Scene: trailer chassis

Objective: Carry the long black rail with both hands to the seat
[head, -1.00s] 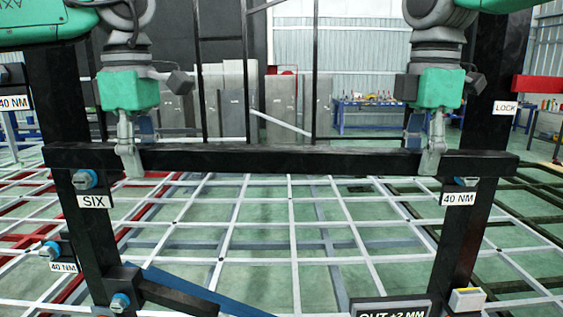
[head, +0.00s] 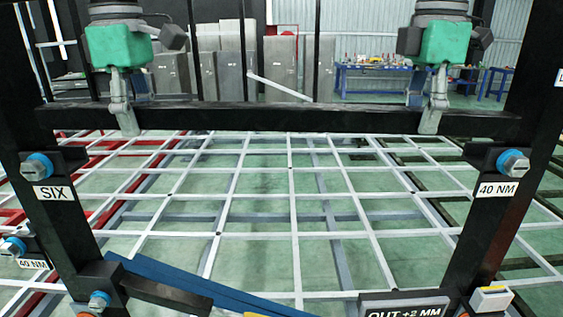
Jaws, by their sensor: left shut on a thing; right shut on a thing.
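The long black rail (head: 270,118) runs level across the head view, spanning between two black uprights. My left gripper (head: 126,118) is shut on the rail near its left end. My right gripper (head: 430,115) is shut on it near its right end. The seat cannot be told for certain; black brackets with blue-ringed bolts stick out from the left upright (head: 50,200) by the "SIX" label (head: 54,193) and from the right upright (head: 480,240) by the "40 NM" label (head: 498,190). The rail appears higher in the picture than these brackets.
A white grid frame (head: 292,198) lies beyond and below. A blue bar (head: 190,290) slants across the lower left. An "OUT +2 MM" sign (head: 404,306) and a small yellow-white block (head: 490,299) are at lower right. A blue workbench (head: 375,80) stands far back.

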